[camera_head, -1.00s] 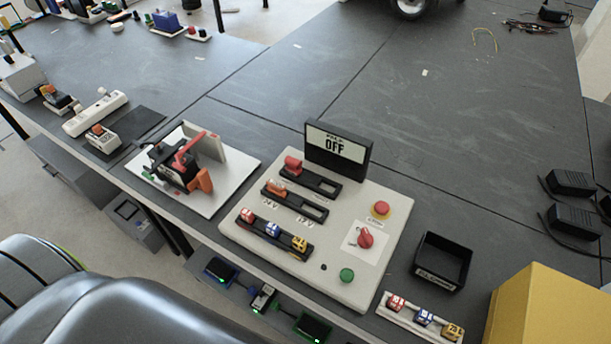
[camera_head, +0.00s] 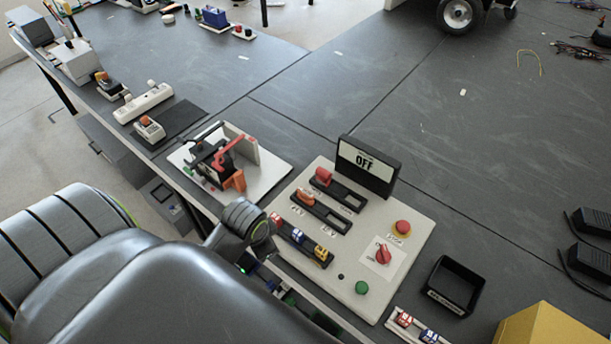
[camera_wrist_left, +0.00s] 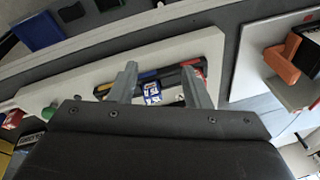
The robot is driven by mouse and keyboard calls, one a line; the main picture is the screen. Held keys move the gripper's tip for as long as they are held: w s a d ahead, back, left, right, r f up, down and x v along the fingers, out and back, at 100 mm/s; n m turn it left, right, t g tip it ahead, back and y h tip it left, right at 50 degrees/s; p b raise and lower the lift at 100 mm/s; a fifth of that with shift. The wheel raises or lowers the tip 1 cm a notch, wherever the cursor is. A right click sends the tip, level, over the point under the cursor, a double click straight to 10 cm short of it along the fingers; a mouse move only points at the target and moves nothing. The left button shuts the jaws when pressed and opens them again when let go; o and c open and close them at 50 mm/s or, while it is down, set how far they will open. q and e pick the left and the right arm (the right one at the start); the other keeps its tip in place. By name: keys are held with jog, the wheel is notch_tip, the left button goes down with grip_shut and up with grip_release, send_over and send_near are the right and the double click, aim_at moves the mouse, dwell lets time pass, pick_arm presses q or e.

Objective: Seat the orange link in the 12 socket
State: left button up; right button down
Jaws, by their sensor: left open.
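The orange link (camera_head: 305,197) sits at the left end of the middle black two-position track (camera_head: 327,215) on the pale panel (camera_head: 410,250). The right end of that track is empty. Small labels beside it are too small to read surely. My left gripper (camera_wrist_left: 160,85) is open and empty in the left wrist view. Its fingers appear on either side of a blue-and-white block (camera_wrist_left: 152,92) in the lower track; I cannot tell how far above it they are. In the head view my arm hides the fingers. My right gripper is not in view.
A red link (camera_head: 322,177) sits in the upper track. An OFF display (camera_head: 368,167) stands behind it. A red knob (camera_head: 383,254), emergency button (camera_head: 402,228) and green button (camera_head: 362,288) are to the right. A device with an orange handle (camera_head: 234,181) stands left. A black tray (camera_head: 455,286) is at right.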

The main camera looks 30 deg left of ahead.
pick_arm(q)
jog(key=w+a+r+m+g, duration=0.1)
jog(key=w+r+m, duration=0.3)
jog(key=w+m, duration=0.6)
notch_tip(320, 180, up, 7)
jog(key=m+g+h, duration=0.1)
jog(key=m+g, duration=0.1)
jog(key=m, duration=0.2)
send_over(305, 192)
jog(key=f+b, duration=1.1)
jog(key=f, duration=0.1)
jog(key=shift+w+a+b, duration=0.2)
jog(key=shift+w+b, duration=0.05)
jog(key=shift+b, duration=0.15)
jog(key=f, duration=0.2)
jog(key=f+p, duration=0.1)
jog(key=f, duration=0.1)
jog(key=shift+s+d+f, duration=0.2)
jog(key=shift+f, duration=0.45)
grip_shut()
